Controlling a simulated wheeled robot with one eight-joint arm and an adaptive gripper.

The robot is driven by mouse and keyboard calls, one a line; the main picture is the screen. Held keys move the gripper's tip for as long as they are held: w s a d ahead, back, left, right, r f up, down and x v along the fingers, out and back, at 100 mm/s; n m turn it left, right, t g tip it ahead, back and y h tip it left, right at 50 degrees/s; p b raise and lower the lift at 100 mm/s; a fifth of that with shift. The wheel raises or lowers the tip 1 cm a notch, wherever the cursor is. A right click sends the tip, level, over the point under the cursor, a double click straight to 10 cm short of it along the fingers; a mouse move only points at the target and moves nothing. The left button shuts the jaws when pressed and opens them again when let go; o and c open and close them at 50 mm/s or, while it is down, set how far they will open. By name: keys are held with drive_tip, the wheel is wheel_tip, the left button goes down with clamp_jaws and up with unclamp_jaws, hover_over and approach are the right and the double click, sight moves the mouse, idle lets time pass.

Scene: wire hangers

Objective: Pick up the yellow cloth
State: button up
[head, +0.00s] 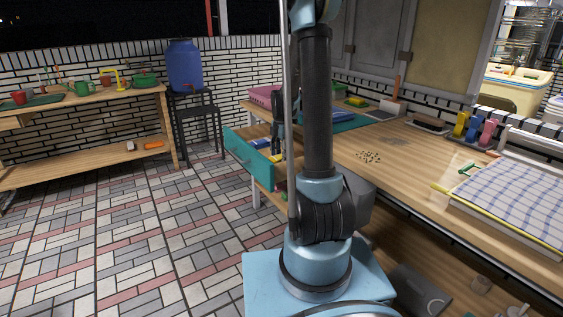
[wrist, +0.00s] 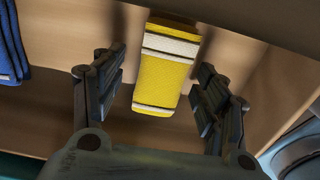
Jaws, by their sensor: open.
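The yellow cloth (wrist: 165,75), folded and crossed by white bands, lies on the wooden bottom of an open drawer in the wrist view. My gripper (wrist: 161,82) is open, with one finger on each side of the cloth and a gap on both sides. The cloth's far end reaches up to a dark edge at the top of the view. I cannot tell how far above the drawer bottom the fingertips are. In the head view, the drawer (head: 247,158) has a teal front and my arm hides much of its inside.
A blue cloth (wrist: 12,45) lies left of the yellow one in the wrist view. The drawer is under the wooden counter (head: 400,155), which holds a checked cloth (head: 520,195) and a small pile of pieces (head: 369,157). The tiled floor at left is clear.

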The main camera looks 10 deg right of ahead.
drive_tip(key=shift+f, duration=0.1)
drive_tip(key=shift+c, duration=0.3)
drive_tip(key=c, duration=0.9)
drive_tip(key=shift+c, duration=0.2)
wheel_tip(320, 180, up, 18)
drive_tip(key=shift+r, duration=0.1)
